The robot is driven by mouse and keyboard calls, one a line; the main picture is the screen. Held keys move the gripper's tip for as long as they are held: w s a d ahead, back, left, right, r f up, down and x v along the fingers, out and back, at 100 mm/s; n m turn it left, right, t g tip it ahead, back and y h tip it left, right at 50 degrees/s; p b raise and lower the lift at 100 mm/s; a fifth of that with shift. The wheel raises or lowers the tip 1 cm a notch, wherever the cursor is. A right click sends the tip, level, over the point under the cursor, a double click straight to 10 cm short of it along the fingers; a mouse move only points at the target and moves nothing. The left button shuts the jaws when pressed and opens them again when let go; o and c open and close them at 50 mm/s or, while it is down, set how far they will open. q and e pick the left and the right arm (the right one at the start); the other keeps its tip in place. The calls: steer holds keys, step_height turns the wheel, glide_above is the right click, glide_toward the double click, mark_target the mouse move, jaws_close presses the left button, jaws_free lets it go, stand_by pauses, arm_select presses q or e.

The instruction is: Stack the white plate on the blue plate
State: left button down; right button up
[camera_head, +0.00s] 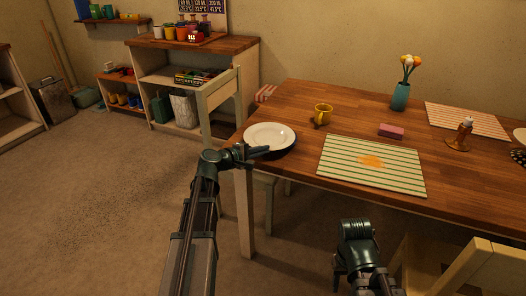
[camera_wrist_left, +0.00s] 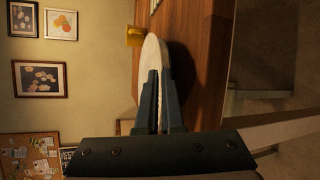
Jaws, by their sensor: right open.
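The white plate (camera_head: 270,134) is at the table's left corner in the head view. In the left wrist view it shows edge-on (camera_wrist_left: 153,52), level, with a dark shadow beside it on the wood; I cannot tell whether it touches the table. My left gripper (camera_head: 262,149) has its two fingers (camera_wrist_left: 159,78) on either side of the near rim, shut on it. My right gripper (camera_head: 350,280) is open and empty, low in front of the table's near edge.
The wooden table (camera_head: 300,116) holds a yellow mug (camera_head: 323,114), striped placemat (camera_head: 345,172), pink sponge (camera_head: 391,131), flower vase (camera_head: 400,97), candle holder (camera_head: 460,137) and far placemat (camera_head: 478,121). A spotted plate (camera_head: 521,135) is cut off at right. Chairs (camera_head: 219,100) stand left and near right (camera_head: 480,270).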

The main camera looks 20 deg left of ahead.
arm_select(q)
steer(key=shift+f, duration=0.35)
steer(key=c, duration=1)
jaws_free()
steer(key=shift+r, duration=0.1)
steer(key=shift+c, duration=0.2)
steer(key=shift+r, duration=0.25)
steer(key=shift+r+p, duration=0.5)
steer(key=shift+p, duration=0.1)
steer(key=p+v, duration=0.2)
steer(key=v, duration=1)
steer(key=shift+f+p, duration=0.25)
steer(key=shift+p, duration=0.05)
